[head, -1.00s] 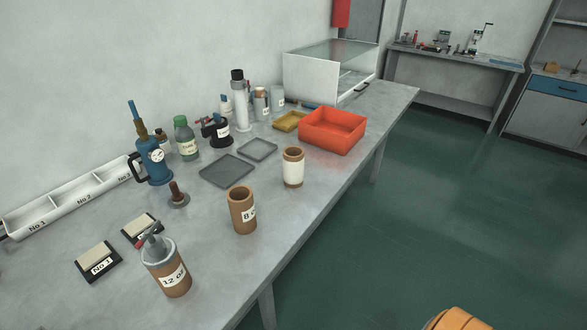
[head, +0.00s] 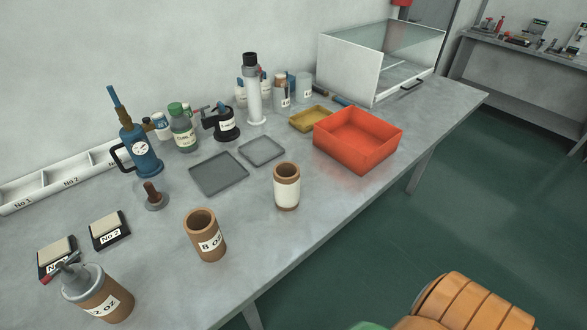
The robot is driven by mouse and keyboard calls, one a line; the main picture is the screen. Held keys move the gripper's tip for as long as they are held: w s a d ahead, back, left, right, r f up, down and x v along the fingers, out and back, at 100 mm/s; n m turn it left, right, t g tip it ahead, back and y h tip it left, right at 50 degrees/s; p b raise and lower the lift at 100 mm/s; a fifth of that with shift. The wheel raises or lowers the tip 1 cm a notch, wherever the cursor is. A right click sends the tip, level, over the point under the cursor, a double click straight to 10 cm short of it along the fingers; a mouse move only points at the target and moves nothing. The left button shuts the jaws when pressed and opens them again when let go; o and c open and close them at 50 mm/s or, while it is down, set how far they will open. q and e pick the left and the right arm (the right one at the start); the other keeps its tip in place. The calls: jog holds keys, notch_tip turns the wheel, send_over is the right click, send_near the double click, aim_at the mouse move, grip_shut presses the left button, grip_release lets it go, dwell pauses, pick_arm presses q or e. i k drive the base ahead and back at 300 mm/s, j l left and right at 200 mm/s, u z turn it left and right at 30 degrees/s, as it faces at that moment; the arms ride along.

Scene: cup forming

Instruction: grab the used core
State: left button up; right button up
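Three brown cylinders stand upright on the grey table. The cylinder labelled 8 oz (head: 205,238) is hollow and open at the top. A cylinder with a white wrap around its middle (head: 287,190) stands to its right, also open-topped. The cylinder labelled 12 oz (head: 103,302) stands at the front left with a grey metal cap and handle on it. No label marks which one is the used core. Neither of my grippers is in view.
An orange-red bin (head: 357,145), two flat grey trays (head: 218,175) and a yellow tray (head: 312,118) lie behind the cylinders. A blue pump (head: 138,150) and bottles line the wall. A glass-fronted case (head: 365,65) stands at the back right.

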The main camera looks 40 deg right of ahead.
aim_at(287, 187)
jog(key=l+u, duration=0.2)
jog(key=l, duration=0.5)
jog(key=l+u, duration=0.25)
jog(key=l, duration=0.45)
jog(key=k+l+u, duration=0.2)
jog(key=l, duration=0.5)
jog(key=i, duration=0.05)
